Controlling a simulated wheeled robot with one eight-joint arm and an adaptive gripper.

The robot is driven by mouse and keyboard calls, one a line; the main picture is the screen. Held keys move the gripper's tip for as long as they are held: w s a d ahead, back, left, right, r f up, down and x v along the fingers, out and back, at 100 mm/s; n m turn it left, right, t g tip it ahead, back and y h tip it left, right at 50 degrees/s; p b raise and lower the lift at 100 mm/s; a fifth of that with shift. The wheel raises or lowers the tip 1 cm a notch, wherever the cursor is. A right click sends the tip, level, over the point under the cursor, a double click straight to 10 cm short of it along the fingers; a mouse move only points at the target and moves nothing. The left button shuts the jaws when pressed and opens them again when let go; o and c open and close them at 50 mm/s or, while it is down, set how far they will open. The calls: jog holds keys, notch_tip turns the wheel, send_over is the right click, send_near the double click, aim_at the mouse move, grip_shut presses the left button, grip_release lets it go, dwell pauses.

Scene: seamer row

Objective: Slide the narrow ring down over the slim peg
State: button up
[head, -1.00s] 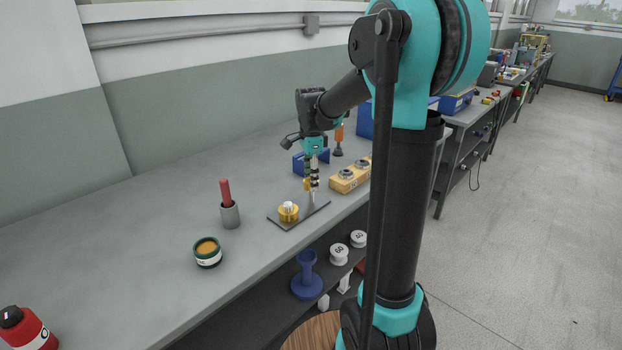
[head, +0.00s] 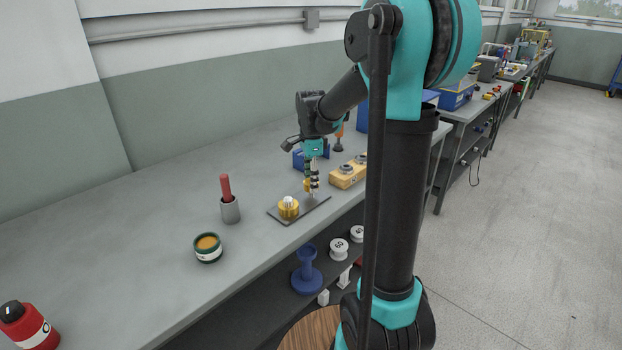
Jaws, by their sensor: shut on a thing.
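A dark flat plate (head: 318,205) lies near the front edge of the bench. A wide yellow ring (head: 289,211) sits around a pale thick peg (head: 289,202) at the plate's left end. My gripper (head: 311,187) points down over the plate's right half. It is shut on a small yellow piece, the narrow ring (head: 307,186), which is partly hidden by the fingers. The slim peg is mostly hidden under and behind the fingertips. I cannot tell whether the ring is around the peg or just above it.
A wooden block (head: 347,176) with round metal parts stands right of the plate. A grey cup (head: 231,212) with a red handle and an open tin (head: 208,250) stand left. A red bottle (head: 28,327) is at lower left.

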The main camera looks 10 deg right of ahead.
jog(key=shift+f, duration=1.55)
jog(key=o, duration=1.4)
jog(key=shift+c, duration=0.2)
notch_tip(320, 180, up, 12)
